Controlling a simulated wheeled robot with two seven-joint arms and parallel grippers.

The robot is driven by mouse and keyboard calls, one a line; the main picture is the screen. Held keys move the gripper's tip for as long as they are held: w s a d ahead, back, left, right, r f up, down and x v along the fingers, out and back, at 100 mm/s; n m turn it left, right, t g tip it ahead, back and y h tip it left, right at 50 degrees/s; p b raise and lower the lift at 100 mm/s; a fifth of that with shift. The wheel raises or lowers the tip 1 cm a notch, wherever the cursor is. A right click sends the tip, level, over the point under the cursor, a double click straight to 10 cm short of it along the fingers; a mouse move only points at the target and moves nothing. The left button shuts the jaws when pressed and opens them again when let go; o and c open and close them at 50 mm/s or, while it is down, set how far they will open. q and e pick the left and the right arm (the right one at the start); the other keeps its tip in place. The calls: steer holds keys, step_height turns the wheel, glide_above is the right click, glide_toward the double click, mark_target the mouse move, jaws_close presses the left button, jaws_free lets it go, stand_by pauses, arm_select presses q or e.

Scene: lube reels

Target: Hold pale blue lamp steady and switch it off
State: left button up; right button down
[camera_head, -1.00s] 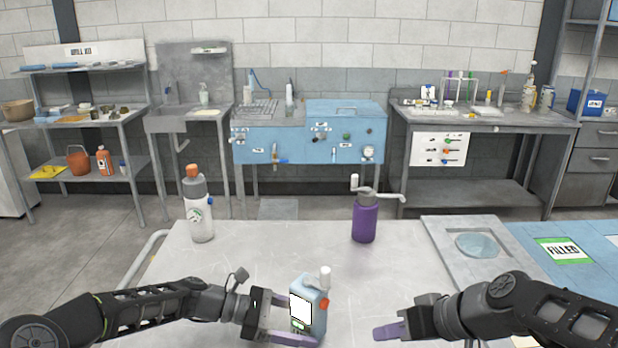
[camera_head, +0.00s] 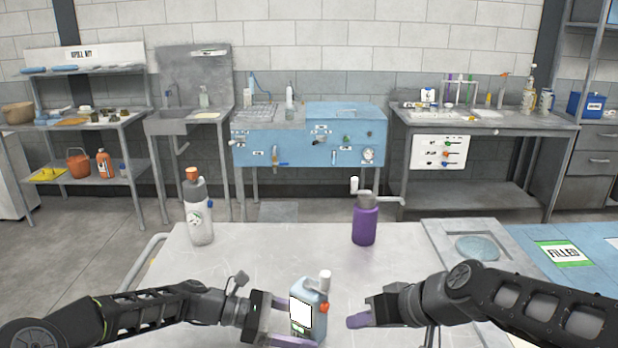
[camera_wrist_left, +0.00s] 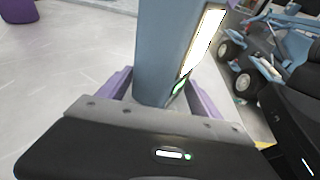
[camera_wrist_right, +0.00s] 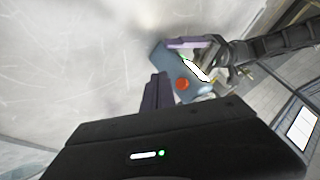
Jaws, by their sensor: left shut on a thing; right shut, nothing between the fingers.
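The pale blue lamp (camera_head: 318,291) stands upright near the front edge of the table, with a bright white panel, a white knob on top and an orange-red button (camera_head: 325,308) on its right side. My left gripper (camera_head: 285,322) is shut on the lamp's body from the left; the left wrist view shows the lamp (camera_wrist_left: 165,50) between its purple fingers. My right gripper (camera_head: 358,321) is shut and empty, a short gap to the right of the lamp. The right wrist view shows its closed fingers (camera_wrist_right: 153,92) close to the red button (camera_wrist_right: 182,84).
A white and grey bottle with an orange cap (camera_head: 199,212) and a purple bottle (camera_head: 365,222) stand farther back on the table (camera_head: 280,245). The table's middle is clear.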

mark_target(323, 316)
steer(key=shift+w+a, duration=0.45)
steer(key=shift+a, duration=0.25)
steer(key=shift+w+a, duration=0.45)
steer(key=shift+a, duration=0.2)
steer(key=shift+a, duration=0.1)
stand_by(1.0)
steer(key=shift+w+a, duration=0.2)
steer(key=shift+a, duration=0.05)
steer(key=shift+w+a, duration=0.1)
steer(key=shift+a, duration=0.1)
stand_by(0.5)
steer(key=shift+d, duration=0.15)
steer(key=shift+s+d, duration=0.35)
steer(key=shift+d, duration=0.1)
steer(key=shift+s+d, duration=0.55)
steer(key=shift+d, duration=0.25)
steer(key=shift+s+d, duration=0.6)
steer(key=shift+d, duration=0.25)
steer(key=shift+s+d, duration=0.55)
steer(key=shift+d, duration=0.25)
